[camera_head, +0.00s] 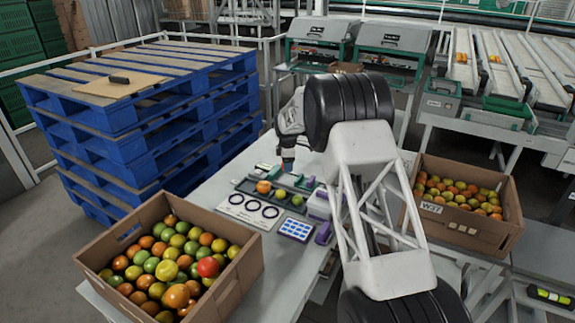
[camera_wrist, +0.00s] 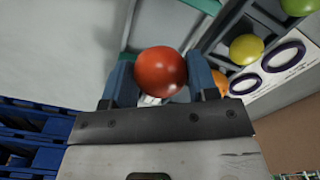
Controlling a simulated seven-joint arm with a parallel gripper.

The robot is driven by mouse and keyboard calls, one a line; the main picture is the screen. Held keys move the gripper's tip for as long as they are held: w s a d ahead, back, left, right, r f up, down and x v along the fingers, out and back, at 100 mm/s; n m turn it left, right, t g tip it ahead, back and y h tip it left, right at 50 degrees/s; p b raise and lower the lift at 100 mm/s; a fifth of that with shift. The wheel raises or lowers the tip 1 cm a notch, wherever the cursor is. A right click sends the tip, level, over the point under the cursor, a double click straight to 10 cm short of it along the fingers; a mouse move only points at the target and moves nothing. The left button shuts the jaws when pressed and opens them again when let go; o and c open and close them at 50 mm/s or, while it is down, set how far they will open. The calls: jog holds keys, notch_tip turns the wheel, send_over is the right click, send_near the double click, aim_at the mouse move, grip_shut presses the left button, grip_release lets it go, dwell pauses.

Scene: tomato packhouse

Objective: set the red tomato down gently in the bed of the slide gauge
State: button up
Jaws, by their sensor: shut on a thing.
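My gripper (camera_wrist: 153,82) is shut on the red tomato (camera_wrist: 160,72), which sits between its two blue fingers in the wrist view. In the head view my gripper (camera_head: 288,166) hangs above the far side of the grey bench, and the held tomato cannot be made out there. What looks like the slide gauge (camera_head: 294,181), green and grey with purple parts, lies just below and right of the gripper. In the wrist view a green-edged grey part shows behind the tomato. I cannot tell whether the tomato touches it.
A dark tray (camera_head: 250,188) holds an orange and two greener tomatoes beside the gauge. A white card with rings (camera_head: 253,211) and a blue-squared card (camera_head: 296,229) lie nearer. A cardboard crate of tomatoes (camera_head: 240,285) stands front left, another crate (camera_head: 470,236) right. Blue pallets (camera_head: 150,120) stand left.

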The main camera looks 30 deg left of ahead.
jog(key=shift+f, duration=0.15)
jog(key=shift+f, duration=1.8)
jog(key=shift+r, duration=0.95)
jog(key=shift+f, duration=0.7)
jog(key=o, duration=0.8)
jog(key=c, duration=0.3)
jog(key=shift+c, duration=0.2)
